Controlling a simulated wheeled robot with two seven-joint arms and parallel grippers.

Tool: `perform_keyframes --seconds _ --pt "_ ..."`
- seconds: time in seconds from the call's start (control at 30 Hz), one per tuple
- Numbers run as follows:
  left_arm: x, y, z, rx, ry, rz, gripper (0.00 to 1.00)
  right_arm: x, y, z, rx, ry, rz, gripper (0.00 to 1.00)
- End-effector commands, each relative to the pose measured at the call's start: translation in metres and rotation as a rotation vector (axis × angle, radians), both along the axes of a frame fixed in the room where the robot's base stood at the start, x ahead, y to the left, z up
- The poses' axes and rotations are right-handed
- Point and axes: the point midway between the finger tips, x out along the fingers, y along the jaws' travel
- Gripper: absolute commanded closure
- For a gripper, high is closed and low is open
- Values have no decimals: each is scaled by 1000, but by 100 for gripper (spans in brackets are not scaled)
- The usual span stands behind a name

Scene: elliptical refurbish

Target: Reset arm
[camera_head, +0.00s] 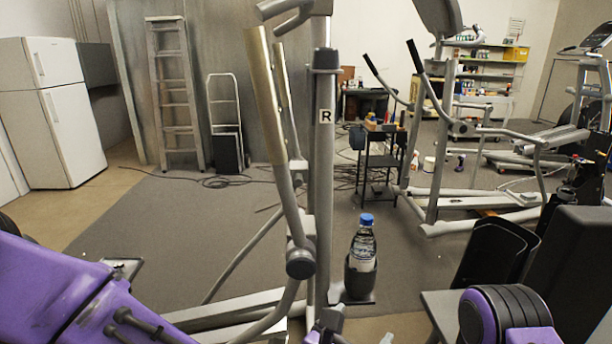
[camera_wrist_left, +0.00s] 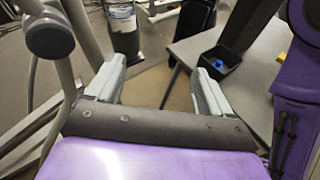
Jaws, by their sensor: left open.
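My left gripper (camera_head: 358,335) shows only in part at the bottom edge of the head view. In the left wrist view my left gripper (camera_wrist_left: 158,72) has its two grey fingers wide apart, with nothing between them but floor. A purple and black part of my right arm (camera_head: 505,315) is at the lower right of the head view; my right gripper is out of view. A bottle with a blue cap (camera_head: 364,240) stands upright in a dark holder (camera_head: 360,280) on the elliptical machine (camera_head: 322,190), beyond my left gripper. The bottle's lower part also shows in the left wrist view (camera_wrist_left: 122,18).
The elliptical's bars and pedals fill the centre and left. A fridge (camera_head: 52,110) and ladder (camera_head: 173,90) stand behind. Carpet at left is open.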

Motion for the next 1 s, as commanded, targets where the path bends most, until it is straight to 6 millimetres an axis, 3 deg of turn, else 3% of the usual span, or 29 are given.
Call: perform_keyframes --seconds 0.27,0.47,0.57,0.67,0.77,0.9,1.0 --pt "2 6 -2 222 -150 -70 18 1 0 0 0 -2 0 0" --pt "13 29 -29 560 -301 -149 18 1 0 0 0 -1 0 0" --pt "20 55 -65 809 -356 -215 18 1 0 0 0 -1 0 0" --pt "22 97 -120 1116 -378 -333 18 1 0 0 0 -1 0 0" --pt "8 153 -189 1428 -349 -520 18 1 0 0 0 -1 0 0" --pt "-38 240 -272 1748 -247 -846 18 0 0 0 0 -1 0 0" --pt "-85 301 -316 1873 -137 -1076 18 1 0 0 0 -1 0 0"
